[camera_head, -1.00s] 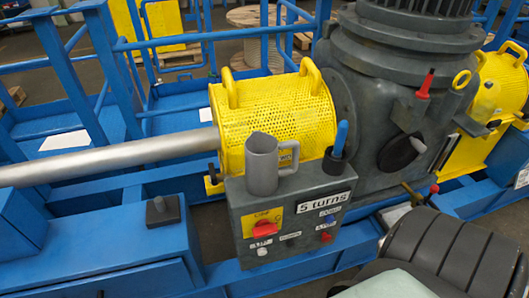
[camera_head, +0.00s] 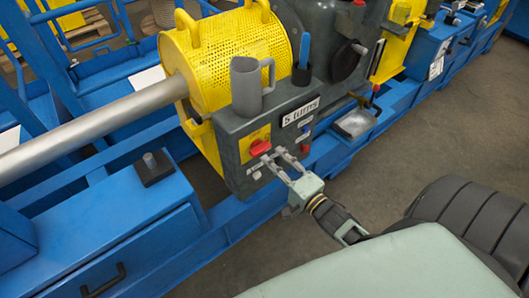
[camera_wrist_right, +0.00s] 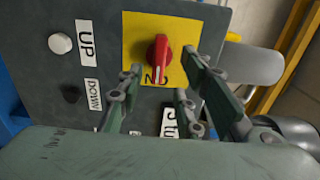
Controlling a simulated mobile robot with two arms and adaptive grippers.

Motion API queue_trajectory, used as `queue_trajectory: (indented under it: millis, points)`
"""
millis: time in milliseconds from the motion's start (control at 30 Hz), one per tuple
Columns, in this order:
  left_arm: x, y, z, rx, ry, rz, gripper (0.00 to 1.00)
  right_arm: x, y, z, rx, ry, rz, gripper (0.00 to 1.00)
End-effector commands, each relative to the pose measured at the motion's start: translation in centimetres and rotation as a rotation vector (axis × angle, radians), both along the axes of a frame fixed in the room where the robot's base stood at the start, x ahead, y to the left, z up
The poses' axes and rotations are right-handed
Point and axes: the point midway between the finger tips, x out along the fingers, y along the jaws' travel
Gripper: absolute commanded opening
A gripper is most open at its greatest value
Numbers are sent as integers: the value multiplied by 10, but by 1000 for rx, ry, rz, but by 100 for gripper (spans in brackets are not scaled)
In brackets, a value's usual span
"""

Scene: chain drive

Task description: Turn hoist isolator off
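The hoist isolator is a red rotary knob (camera_head: 260,147) on a yellow plate (camera_head: 258,134), on the front of a dark grey control box (camera_head: 232,178). In the right wrist view the red knob (camera_wrist_right: 159,56) stands near the top middle, its white mark pointing down to partly covered lettering that looks like "ON". My right gripper (camera_head: 274,160) is open and empty just in front of the box, beside the knob. In the right wrist view its fingers (camera_wrist_right: 168,80) are spread to either side below the knob; contact with the knob cannot be told. My left gripper is not in view.
A grey jug (camera_head: 246,88) and a cup with a blue-handled tool (camera_head: 304,50) stand on the box. White (camera_wrist_right: 61,43) and black (camera_wrist_right: 71,93) buttons marked UP and DOWN sit beside the yellow plate. A blue frame (camera_head: 110,245) lies left; open floor (camera_head: 440,130) lies right.

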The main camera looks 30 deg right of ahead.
Motion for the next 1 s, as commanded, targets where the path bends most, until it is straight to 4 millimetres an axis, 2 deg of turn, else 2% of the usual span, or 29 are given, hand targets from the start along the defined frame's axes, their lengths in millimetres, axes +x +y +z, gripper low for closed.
queue_trajectory:
  millis: [100,300,467,700,1000]
  points:
    - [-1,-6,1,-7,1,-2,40,22,1,1,-1,-2,-2,33]
    - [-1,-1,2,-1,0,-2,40,47,4,0,-1,1,-1,33]
    - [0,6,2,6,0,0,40,55,4,-1,-1,4,-1,33]
    - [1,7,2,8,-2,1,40,55,5,-1,-1,4,-1,32]
    - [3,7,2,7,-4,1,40,55,4,-1,-2,4,-1,6]
